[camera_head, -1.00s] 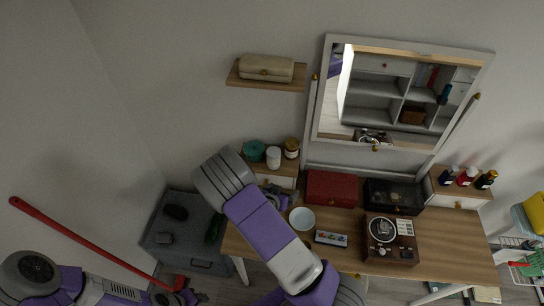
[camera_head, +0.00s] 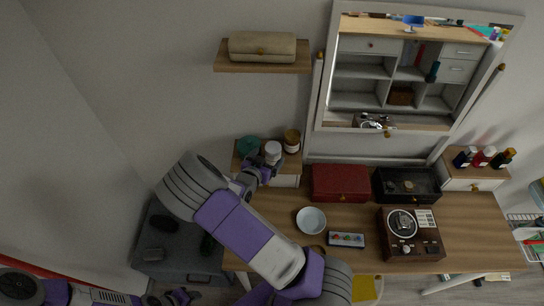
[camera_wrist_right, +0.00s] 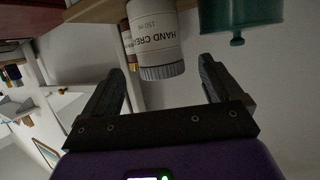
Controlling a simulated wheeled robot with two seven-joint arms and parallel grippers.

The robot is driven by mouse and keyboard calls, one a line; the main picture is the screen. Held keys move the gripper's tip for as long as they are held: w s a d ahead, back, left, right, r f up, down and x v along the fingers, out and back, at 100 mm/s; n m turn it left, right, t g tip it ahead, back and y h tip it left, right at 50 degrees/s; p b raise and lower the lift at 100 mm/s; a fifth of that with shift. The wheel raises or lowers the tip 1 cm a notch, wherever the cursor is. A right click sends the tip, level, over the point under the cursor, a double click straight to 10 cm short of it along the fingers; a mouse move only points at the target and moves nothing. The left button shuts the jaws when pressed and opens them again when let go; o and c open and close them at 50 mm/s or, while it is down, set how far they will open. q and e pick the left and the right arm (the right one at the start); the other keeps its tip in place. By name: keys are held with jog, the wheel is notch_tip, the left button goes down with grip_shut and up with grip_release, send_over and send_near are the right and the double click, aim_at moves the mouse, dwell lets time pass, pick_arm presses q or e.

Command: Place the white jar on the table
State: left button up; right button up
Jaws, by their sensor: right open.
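The white jar (camera_head: 273,152), labelled hand cream, stands on the small wooden shelf left of the mirror, between a teal jar and a brown jar. In the right wrist view the white jar (camera_wrist_right: 155,38) appears upside down, just ahead of the fingers and roughly between their lines. My right gripper (camera_head: 267,170) is open and empty, in front of the jar; it also shows in the wrist view (camera_wrist_right: 158,82). The wooden table (camera_head: 460,225) lies below and to the right. My left gripper (camera_head: 180,297) is small at the bottom edge; its jaws are unclear.
The teal jar (camera_head: 248,146) and brown jar (camera_head: 291,140) flank the white jar closely. On the table are a white bowl (camera_head: 311,220), a red box (camera_head: 340,183), a black case (camera_head: 406,184), a paint set (camera_head: 346,240) and a record player (camera_head: 411,235). The table's right side is clear.

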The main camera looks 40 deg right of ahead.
jog(key=x, duration=0.5)
jog(key=shift+w+d+f, duration=0.15)
jog(key=shift+d, duration=0.15)
jog(key=c, duration=1.4)
